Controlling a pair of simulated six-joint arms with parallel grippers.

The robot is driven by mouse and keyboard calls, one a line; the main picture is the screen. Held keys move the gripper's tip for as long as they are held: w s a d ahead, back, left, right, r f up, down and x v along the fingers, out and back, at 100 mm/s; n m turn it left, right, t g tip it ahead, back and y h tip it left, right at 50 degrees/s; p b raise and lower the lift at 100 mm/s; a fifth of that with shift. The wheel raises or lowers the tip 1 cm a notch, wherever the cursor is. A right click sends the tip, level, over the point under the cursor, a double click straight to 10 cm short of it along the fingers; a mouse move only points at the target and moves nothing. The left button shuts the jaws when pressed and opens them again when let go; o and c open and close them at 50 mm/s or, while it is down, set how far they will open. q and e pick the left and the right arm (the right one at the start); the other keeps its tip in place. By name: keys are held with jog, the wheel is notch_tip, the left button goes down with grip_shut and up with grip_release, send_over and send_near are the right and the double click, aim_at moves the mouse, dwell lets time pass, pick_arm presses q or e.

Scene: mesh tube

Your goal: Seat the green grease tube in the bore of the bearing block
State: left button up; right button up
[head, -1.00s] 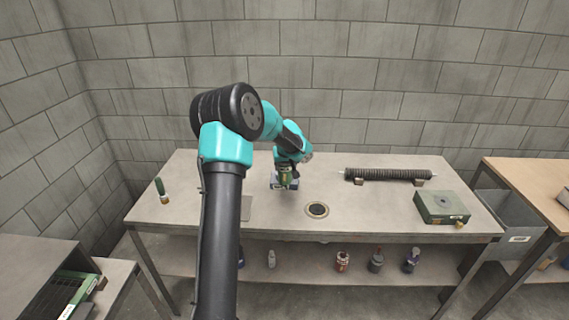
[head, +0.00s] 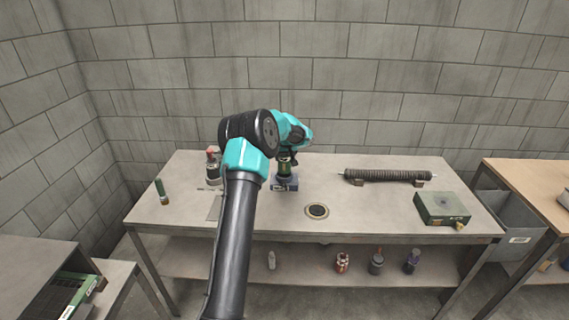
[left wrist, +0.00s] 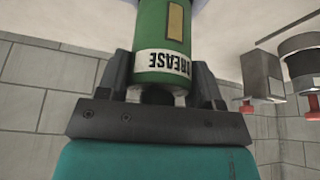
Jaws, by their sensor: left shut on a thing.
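The green grease tube (left wrist: 163,30) fills the top middle of the left wrist view, with its white GREASE label upside down. My left gripper (left wrist: 165,92) is shut on it, one dark finger on each side. In the head view my left gripper (head: 288,159) holds the tube (head: 286,169) upright over the blue-grey bearing block (head: 284,186) near the middle of the table. The lower end of the tube is hard to make out, and I cannot tell whether it is in the bore. My right gripper is not in view.
A round ring (head: 317,210) lies right of the block. A ribbed roller (head: 388,175) and green box (head: 441,207) are at the right.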

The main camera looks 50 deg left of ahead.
aim_at(285, 162)
pick_arm(q)
jog(key=shift+f, duration=1.7)
jog(key=shift+f, duration=0.15)
jog(key=o, duration=1.1)
jog(key=v, duration=1.2)
jog(key=shift+w, duration=0.1)
